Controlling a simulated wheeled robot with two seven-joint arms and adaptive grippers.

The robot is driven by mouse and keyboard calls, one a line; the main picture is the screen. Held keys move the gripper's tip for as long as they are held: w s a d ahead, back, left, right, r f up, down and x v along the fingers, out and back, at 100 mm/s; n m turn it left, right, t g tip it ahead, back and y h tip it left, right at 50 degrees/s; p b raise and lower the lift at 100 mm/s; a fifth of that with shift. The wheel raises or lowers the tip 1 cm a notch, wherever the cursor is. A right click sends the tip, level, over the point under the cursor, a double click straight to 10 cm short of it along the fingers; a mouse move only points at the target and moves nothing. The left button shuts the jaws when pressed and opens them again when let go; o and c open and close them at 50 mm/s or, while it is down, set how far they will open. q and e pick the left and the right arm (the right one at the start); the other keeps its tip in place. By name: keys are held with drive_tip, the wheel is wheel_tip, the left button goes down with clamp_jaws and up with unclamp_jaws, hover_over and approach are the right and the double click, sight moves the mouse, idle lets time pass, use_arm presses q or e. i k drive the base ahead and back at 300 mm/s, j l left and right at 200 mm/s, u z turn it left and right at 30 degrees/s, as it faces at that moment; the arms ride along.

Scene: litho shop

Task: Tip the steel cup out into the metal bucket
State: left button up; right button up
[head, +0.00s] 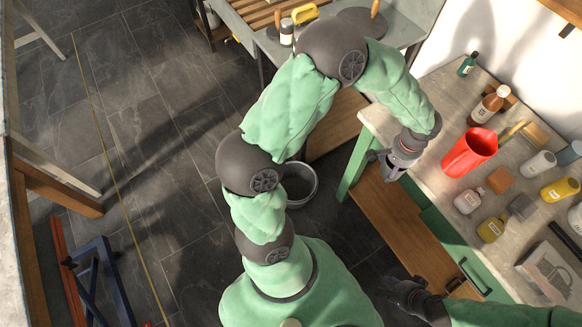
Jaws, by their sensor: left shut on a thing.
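The metal bucket (312,187) stands on the dark tiled floor, partly hidden behind my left arm. My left gripper (391,172) is over the front edge of the workbench, to the right of the bucket and apart from it. It points downward and is shut on a small grey thing, which seems to be the steel cup; it is mostly hidden by the fingers. I see no contents. My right gripper (392,288) is low in the picture, beside the bench drawers, and its fingers are too dark to judge.
The bench (432,140) carries a red jug (469,153), a brown bottle (488,105), several small bottles and a boxed item (548,272). A grey table (240,15) stands at the back. A blue frame (95,275) is at lower left.

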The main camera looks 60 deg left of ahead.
sight(299, 181)
drive_tip(key=k+j+z, duration=0.1)
drive_tip(key=j, duration=0.3)
drive_tip(key=k+j+z, duration=0.1)
drive_tip(key=j, duration=0.25)
drive_tip(key=k+j+z, duration=0.1)
drive_tip(key=j, duration=0.3)
drive_tip(key=k+j+z, duration=0.1)
drive_tip(key=k+j, duration=0.15)
drive_tip(key=k+j+z, duration=0.1)
drive_tip(key=j, duration=0.35)
